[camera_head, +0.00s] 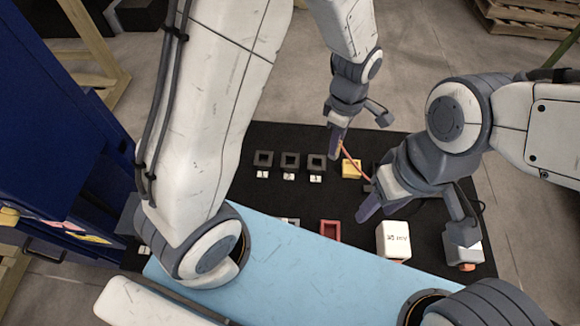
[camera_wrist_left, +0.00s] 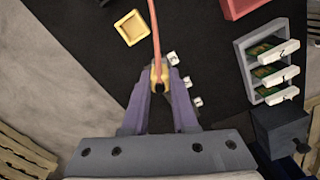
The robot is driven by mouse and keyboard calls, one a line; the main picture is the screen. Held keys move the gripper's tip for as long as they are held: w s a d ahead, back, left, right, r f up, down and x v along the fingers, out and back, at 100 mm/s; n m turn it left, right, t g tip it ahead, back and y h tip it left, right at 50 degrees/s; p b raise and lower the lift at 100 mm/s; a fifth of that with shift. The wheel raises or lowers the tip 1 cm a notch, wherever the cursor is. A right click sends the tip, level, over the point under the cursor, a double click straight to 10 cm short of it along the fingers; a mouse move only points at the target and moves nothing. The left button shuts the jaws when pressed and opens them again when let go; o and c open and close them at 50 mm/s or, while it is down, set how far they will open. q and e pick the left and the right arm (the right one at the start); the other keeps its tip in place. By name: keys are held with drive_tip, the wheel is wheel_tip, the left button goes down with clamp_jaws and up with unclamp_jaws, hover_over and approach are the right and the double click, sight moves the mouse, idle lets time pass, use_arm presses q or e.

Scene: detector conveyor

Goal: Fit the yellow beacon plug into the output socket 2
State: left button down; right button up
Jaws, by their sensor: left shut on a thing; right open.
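My left gripper (camera_head: 335,145) is shut on the yellow beacon plug (camera_wrist_left: 159,74), which shows between its fingertips in the left wrist view. An orange cable (camera_head: 353,160) runs from the plug. In the head view the fingers hide the plug. Three dark square sockets stand in a row on the black mat, left of the gripper: left (camera_head: 263,158), middle (camera_head: 290,160) and right (camera_head: 316,162). White number tags lie in front of them; the digits are hard to read. The plug is apart from the sockets in the head view. My right gripper (camera_head: 371,206) is open and empty above the mat.
A yellow holder (camera_head: 351,169) sits right of the sockets. A red tray (camera_head: 330,231), a white box (camera_head: 393,239) and a grey box (camera_head: 482,248) stand nearer. A grey rack (camera_wrist_left: 243,68) holds several tagged green cards. A blue cabinet (camera_head: 60,110) stands at left.

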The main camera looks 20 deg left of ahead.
use_arm(q)
drive_tip(key=n, duration=0.1)
drive_tip(key=r+n, duration=0.1)
drive_tip(key=n, duration=0.2)
drive_tip(key=shift+s+d+r+b, duration=0.1)
drive_tip(key=shift+s+r+b, duration=0.15)
drive_tip(key=shift+b, duration=0.15)
drive_tip(key=shift+n, duration=0.5)
drive_tip(key=p, duration=0.1)
hover_over(289, 166)
drive_tip(key=w, duration=0.2)
wheel_tip(289, 166, down, 7)
drive_tip(key=f, duration=0.3)
drive_tip(key=shift+s+a+f+p, duration=0.1)
drive_tip(key=shift+a+f+p, duration=0.15)
drive_tip(key=shift+f+p, duration=0.15)
drive_tip(key=shift+f, duration=0.2)
drive_tip(key=c, duration=0.7)
unclamp_jaws()
